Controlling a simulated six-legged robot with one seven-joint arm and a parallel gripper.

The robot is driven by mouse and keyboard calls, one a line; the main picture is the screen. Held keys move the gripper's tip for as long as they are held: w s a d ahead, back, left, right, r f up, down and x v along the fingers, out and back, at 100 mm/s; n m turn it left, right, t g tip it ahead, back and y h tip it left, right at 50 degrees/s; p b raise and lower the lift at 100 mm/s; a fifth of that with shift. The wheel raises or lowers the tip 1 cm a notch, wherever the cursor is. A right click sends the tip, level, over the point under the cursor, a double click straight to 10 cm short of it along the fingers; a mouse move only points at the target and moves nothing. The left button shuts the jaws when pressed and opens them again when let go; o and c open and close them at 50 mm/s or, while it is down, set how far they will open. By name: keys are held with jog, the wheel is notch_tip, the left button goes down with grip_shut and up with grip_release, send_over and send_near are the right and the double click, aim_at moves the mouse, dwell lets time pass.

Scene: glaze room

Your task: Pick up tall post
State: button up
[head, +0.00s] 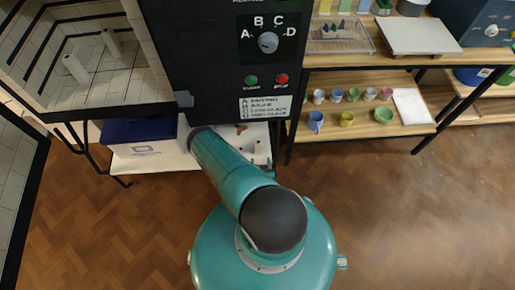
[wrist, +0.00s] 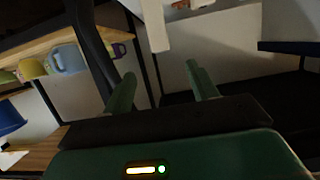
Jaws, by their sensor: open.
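My gripper (wrist: 163,82) is open and empty in the wrist view, its two green fingers spread apart. A slim white post (wrist: 155,25) comes down from the top edge of that view, beyond the fingertips and roughly in line with the gap between them. The view looks upside down, so the post seems to stand on the pale low shelf (wrist: 235,18). In the head view my arm reaches under the kiln and hides my gripper. Small white pieces (head: 258,150) show on the low shelf beside the arm.
Two white posts (head: 75,68) (head: 110,42) stand inside the open kiln. A blue bin (head: 140,136) sits left of my arm on the low shelf. The black kiln control box (head: 215,60) overhangs the arm. A rack with cups (head: 347,119) stands right; the floor in front is clear.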

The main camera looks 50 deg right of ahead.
aim_at(258, 145)
jog(key=x, duration=1.3)
jog(key=shift+w+d+f, duration=0.15)
jog(key=shift+w+f, duration=0.05)
jog(key=shift+c, duration=0.2)
jog(key=c, duration=1.2)
jog(key=shift+o, duration=0.2)
jog(key=shift+r, duration=0.3)
